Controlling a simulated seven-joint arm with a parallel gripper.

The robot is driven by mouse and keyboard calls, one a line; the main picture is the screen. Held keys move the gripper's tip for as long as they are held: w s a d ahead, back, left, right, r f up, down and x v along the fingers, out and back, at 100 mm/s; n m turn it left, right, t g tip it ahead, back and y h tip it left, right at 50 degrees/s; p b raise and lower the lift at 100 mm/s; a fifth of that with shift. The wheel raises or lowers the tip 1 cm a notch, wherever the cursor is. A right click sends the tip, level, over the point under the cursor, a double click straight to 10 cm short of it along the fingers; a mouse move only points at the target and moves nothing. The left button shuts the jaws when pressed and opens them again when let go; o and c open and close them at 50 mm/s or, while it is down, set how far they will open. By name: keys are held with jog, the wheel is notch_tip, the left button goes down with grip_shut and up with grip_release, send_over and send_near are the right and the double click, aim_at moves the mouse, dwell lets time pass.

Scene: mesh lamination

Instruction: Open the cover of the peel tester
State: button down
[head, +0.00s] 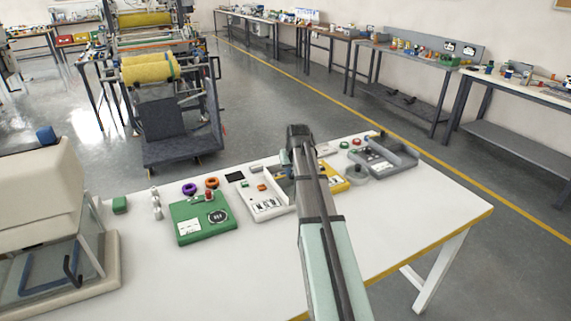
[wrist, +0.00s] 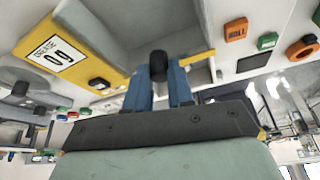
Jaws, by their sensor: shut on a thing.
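My gripper (wrist: 165,82) has blue fingers, shut on a dark rounded knob (wrist: 158,62). The knob sits in front of a grey recessed part of a bench device (wrist: 200,25). A yellow panel (wrist: 85,45) with a white label lies to the left of the fingers in the wrist view. In the head view my arm hides most of the gripper and the knob, between a white device (head: 262,204) and a yellow device (head: 332,178). I cannot tell for sure which part is the peel tester's cover or whether it is raised.
A green device (head: 203,220) with a dial stands to the left, a grey device (head: 384,155) to the right. A large cream machine (head: 40,200) fills the table's left end. The white table (head: 225,285) is clear at the front.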

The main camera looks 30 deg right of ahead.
jog(key=c, duration=1)
grip_release()
jog(key=shift+r, duration=0.1)
jog(key=v, duration=1.3)
jog(key=shift+s+r, duration=0.25)
